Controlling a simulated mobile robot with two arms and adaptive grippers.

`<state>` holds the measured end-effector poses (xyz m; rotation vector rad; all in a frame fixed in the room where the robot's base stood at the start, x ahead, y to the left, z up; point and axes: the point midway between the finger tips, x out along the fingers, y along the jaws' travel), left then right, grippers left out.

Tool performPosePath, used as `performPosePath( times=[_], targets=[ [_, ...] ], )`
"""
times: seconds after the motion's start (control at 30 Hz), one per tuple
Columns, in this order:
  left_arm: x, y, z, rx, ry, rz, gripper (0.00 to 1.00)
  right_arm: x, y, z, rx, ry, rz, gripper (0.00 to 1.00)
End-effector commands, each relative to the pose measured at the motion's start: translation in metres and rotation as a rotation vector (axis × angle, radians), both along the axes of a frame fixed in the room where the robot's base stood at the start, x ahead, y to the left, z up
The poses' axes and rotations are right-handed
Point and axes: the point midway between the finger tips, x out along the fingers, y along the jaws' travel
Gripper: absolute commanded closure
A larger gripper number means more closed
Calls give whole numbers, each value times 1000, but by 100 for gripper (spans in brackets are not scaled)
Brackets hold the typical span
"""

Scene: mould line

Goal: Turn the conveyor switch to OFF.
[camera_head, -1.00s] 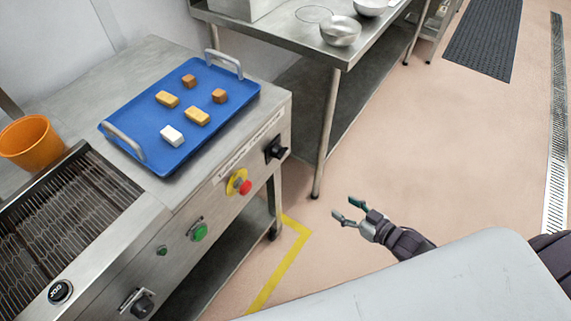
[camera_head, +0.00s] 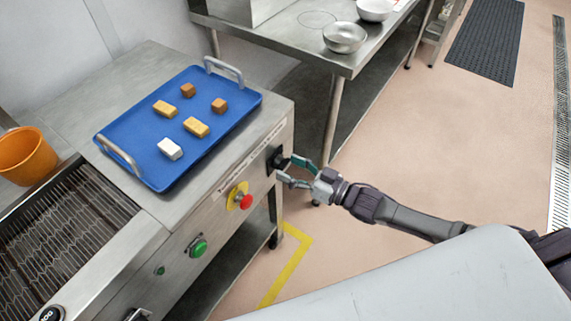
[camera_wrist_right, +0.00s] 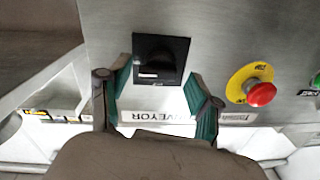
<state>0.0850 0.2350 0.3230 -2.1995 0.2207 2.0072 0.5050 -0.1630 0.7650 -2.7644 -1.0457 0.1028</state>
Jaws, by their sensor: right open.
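The conveyor switch (camera_head: 275,159) is a black rotary knob on a square black plate at the right end of the machine's front panel. In the right wrist view the switch (camera_wrist_right: 160,56) is straight ahead, above a partly covered label ending in "VEYOR". A small white mark shows on it, but I cannot tell which position it points to. My right gripper (camera_head: 286,170) is open in front of the switch, and the wrist view shows its fingers (camera_wrist_right: 160,72) either side of the plate's lower part. Contact with the knob is not clear. My left gripper is out of view.
A red emergency button on a yellow disc (camera_head: 240,197) and a green button (camera_head: 198,246) sit left of the switch. A blue tray (camera_head: 140,147) with several small blocks lies on top. An orange bucket (camera_head: 28,155) stands left. A steel table (camera_head: 285,28) is behind.

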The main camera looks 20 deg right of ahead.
Motion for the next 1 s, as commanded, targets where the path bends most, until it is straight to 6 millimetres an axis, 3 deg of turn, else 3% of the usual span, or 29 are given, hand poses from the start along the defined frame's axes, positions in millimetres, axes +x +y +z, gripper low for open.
performPosePath(
  times=[0.17, 0.5, 0.8, 1.0],
  targets=[
    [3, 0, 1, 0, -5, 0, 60, 12, 10, 0, -1, -1, 1, 36],
    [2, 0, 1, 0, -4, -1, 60, 14, 12, 0, -1, 0, 0, 38],
    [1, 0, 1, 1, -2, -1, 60, 13, 13, 0, 0, 0, 1, 88],
    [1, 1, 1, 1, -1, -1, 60, 13, 13, 0, -7, -7, 3, 90]
  ],
)
